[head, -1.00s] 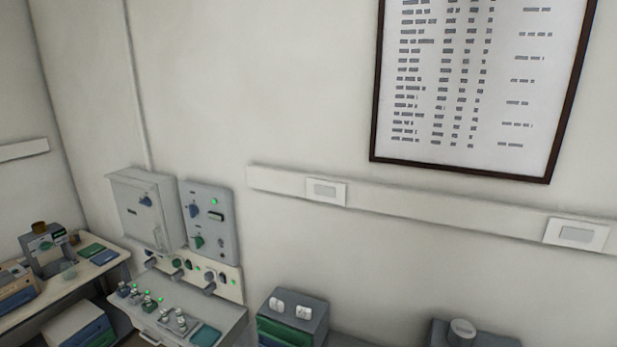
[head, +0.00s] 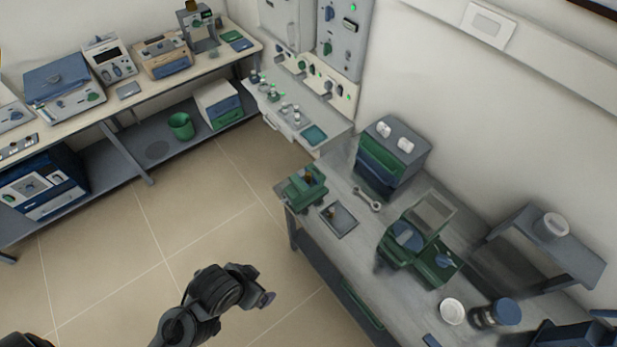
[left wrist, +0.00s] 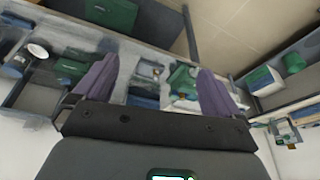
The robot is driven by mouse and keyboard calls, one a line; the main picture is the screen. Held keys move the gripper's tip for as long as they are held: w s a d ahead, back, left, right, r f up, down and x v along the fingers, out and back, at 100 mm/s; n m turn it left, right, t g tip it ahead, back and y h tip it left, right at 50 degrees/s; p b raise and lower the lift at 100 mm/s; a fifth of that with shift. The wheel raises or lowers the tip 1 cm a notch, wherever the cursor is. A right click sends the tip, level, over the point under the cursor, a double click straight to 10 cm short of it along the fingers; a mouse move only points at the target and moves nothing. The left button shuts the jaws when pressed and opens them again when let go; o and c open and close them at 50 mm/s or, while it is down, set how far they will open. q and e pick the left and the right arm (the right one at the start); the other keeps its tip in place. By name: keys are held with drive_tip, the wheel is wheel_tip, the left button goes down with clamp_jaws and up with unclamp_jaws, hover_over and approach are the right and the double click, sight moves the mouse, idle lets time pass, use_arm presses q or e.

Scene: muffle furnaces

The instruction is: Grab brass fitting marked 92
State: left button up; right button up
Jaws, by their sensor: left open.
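A small brownish, brass-like piece (head: 332,210) stands on a dark pad (head: 345,222) near the bench's left end. Another brownish piece (head: 308,173) shows at the green vise (head: 298,188) beside it. Both are too small for any marking to be read, so I cannot tell which one is marked 92. My left gripper (left wrist: 155,68) is open and empty in the left wrist view, with its two purple fingers wide apart. The vise (left wrist: 183,76) shows beyond the fingers, clear of them. My right gripper is not in view.
A grey-green box (head: 394,155), a wrench (head: 367,199) and a green-blue device (head: 415,240) stand on the bench. A white cup (head: 452,311) and a low shelf (head: 540,250) are to the right. The floor (head: 165,235) left of the bench is open.

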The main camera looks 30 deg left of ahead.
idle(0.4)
use_arm(q)
drive_tip(key=c, duration=1.1)
